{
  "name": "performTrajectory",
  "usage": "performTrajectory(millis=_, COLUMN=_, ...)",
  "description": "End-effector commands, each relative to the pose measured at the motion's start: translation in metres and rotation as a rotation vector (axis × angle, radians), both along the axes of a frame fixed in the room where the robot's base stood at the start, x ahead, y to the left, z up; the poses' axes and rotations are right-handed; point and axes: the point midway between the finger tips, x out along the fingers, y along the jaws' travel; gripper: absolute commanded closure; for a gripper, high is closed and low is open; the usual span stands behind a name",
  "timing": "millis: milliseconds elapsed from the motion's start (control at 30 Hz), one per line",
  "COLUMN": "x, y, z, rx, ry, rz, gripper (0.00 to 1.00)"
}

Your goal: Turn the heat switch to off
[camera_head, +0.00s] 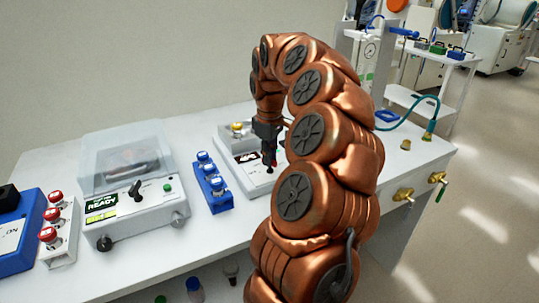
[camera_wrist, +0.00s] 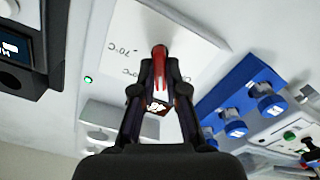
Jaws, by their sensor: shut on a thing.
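The heat switch is a red knob (camera_wrist: 158,52) on the white face of a device, with temperature marks such as "70 °C" beside it in the wrist view. My gripper (camera_wrist: 160,68) has its fingertips closed together at the red knob, which sits between them. In the head view my gripper (camera_head: 269,156) points down over the front part of the white device (camera_head: 228,141). The switch's exact setting cannot be read, and my arm hides the device's right side.
A blue rack with several blue-capped pieces (camera_head: 213,182) stands close left of the device. Brass valves (camera_head: 404,194) line the bench's right edge.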

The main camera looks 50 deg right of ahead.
Motion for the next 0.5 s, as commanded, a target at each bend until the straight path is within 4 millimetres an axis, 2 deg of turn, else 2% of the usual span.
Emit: performTrajectory(millis=500, x=-0.0009, y=0.0010, z=0.0016, rx=0.001, ry=0.002, rz=0.424, gripper=1.00)
